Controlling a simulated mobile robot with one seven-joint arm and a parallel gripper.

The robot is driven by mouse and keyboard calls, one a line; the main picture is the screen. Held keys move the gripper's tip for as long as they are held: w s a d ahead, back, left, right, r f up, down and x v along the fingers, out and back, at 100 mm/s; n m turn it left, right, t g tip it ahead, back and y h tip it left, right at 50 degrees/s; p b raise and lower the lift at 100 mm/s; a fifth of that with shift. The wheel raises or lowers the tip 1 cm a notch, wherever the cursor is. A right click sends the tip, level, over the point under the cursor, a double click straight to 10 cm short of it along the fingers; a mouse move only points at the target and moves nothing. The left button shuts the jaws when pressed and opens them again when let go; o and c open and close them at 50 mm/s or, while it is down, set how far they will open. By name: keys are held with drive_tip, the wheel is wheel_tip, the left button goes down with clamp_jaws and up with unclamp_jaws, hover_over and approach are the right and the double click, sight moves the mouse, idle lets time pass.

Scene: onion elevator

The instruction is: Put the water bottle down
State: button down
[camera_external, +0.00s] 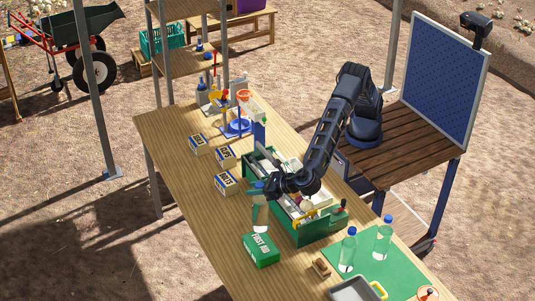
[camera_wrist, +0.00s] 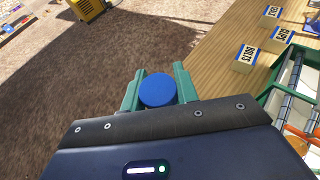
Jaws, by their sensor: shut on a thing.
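A clear water bottle with a blue cap (camera_external: 260,215) is upright in my gripper (camera_external: 259,191). In the wrist view, its round blue cap (camera_wrist: 158,91) sits between the two green fingers of my gripper (camera_wrist: 157,90), which are shut on it. Two other clear bottles with blue caps stand on a green mat at the right, a nearer one (camera_external: 348,252) and a farther one (camera_external: 383,240).
Small labelled boxes, including the BOLTS box (camera_external: 225,184), stand along the table's left side. A grey tray (camera_external: 355,290) and the green mat (camera_external: 405,268) fill the near end.

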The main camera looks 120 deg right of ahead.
sight(256, 205)
drive_tip(key=shift+f, duration=4.4)
drive_tip(key=c, duration=1.1)
unclamp_jaws()
drive_tip(key=shift+o, duration=0.2)
drive_tip(key=v, duration=1.2)
